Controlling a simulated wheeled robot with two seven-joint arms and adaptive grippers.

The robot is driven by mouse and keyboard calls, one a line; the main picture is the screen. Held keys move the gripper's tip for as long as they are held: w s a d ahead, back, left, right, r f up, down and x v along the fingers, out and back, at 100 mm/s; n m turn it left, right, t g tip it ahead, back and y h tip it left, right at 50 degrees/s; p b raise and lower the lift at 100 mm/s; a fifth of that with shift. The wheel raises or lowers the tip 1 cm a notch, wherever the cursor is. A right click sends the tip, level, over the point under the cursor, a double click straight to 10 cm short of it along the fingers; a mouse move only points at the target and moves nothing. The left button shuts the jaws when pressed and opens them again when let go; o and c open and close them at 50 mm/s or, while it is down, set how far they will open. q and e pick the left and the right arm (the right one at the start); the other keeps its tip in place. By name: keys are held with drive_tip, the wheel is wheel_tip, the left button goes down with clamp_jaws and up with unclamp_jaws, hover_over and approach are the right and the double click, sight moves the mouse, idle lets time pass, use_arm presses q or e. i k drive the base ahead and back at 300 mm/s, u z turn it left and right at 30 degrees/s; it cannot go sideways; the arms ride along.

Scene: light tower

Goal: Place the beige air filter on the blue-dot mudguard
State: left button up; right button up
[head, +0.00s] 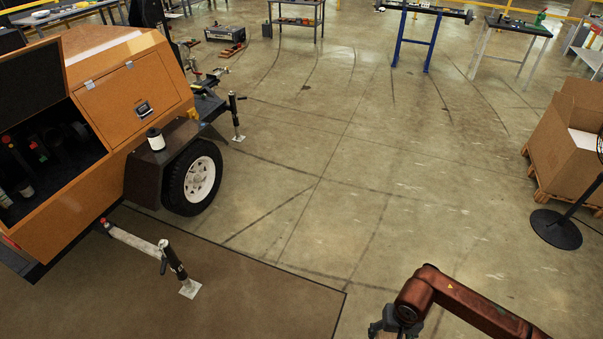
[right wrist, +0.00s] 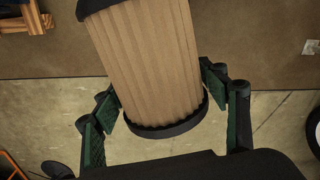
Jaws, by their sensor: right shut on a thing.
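The beige air filter (right wrist: 150,60) is a large pleated cylinder with black end caps, seen in the right wrist view. My right gripper (right wrist: 168,100) is shut on it, with a green-padded finger on each side near the lower cap. In the head view my right gripper (head: 396,326) is at the bottom edge, partly cut off, and the filter is not visible there. A dark mudguard (head: 183,142) covers the wheel of the orange trailer at the left, well away from the gripper. I cannot make out a blue dot on it. My left gripper is not in view.
A small white cylinder with a dark top (head: 155,139) stands on the mudguard. The orange trailer (head: 135,85) has an open side bay and a jack leg (head: 174,262) sticking out. A post base (head: 556,229) and cardboard box (head: 560,135) stand right. The middle floor is clear.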

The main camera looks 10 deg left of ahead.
sight(176, 134)
drive_tip(key=i, duration=1.8)
drive_tip(key=u, duration=1)
drive_tip(key=i, duration=1.15)
drive_tip(key=u, duration=1.4)
drive_tip(key=i, duration=1)
